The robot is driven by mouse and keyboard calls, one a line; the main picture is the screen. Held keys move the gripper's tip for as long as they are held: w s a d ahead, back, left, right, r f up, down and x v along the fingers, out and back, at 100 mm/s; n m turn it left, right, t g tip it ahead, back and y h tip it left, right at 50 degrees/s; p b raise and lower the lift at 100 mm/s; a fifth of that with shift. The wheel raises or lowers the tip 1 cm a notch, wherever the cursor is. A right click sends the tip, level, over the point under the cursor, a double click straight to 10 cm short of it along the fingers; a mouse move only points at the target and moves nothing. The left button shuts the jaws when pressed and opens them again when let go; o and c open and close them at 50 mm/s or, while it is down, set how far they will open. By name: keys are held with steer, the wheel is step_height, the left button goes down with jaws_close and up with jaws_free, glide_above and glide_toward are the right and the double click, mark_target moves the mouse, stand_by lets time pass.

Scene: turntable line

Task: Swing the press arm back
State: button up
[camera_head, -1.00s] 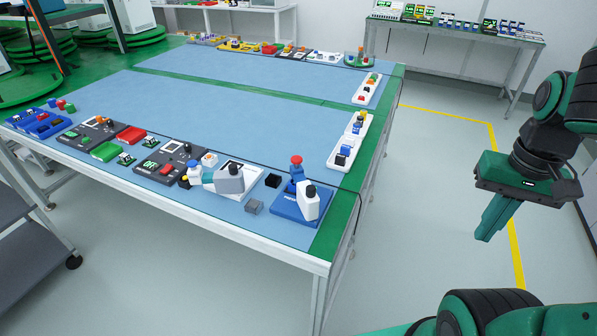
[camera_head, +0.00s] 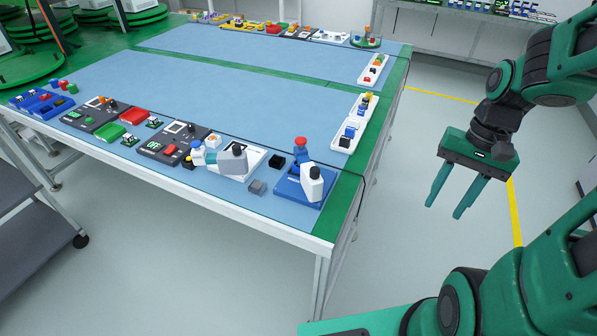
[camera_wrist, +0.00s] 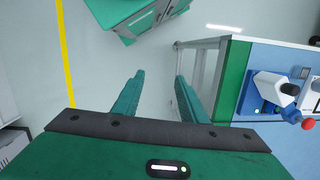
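The press (camera_head: 301,192) stands on a blue base at the near right corner of the table. It has a blue post topped by a red knob (camera_head: 300,142) and a white arm-like part with a dark cap (camera_head: 312,182). It also shows at the right edge of the wrist view, with its blue base (camera_wrist: 250,100) and red knob (camera_wrist: 309,124). My gripper (camera_head: 445,210) hangs over open floor to the right of the table, well apart from the press. Its two green fingers are apart with nothing between them; the wrist view shows the same (camera_wrist: 160,76).
A small grey block (camera_head: 257,187) and a black block (camera_head: 276,161) lie left of the press. A grey-and-white device (camera_head: 233,160) sits further left. White trays (camera_head: 340,140) line the right edge. The blue table middle is clear. A grey cart (camera_head: 35,235) stands at left.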

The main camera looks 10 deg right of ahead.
steer(key=w+a+f+m+y, duration=0.2)
steer(key=w+a+f+y, duration=0.1)
steer(key=w+a+f, duration=0.25)
steer(key=m+t+y, duration=0.2)
steer(key=m+y, duration=0.7)
steer(key=y, duration=0.4)
glide_toward(307, 168)
steer(key=s+a+r, duration=0.2)
steer(key=s+a, duration=0.1)
steer(key=a, duration=0.9)
steer(key=shift+w+a+f, duration=0.1)
steer(key=shift+a+f, duration=0.15)
steer(key=shift+a, duration=0.05)
jaws_close()
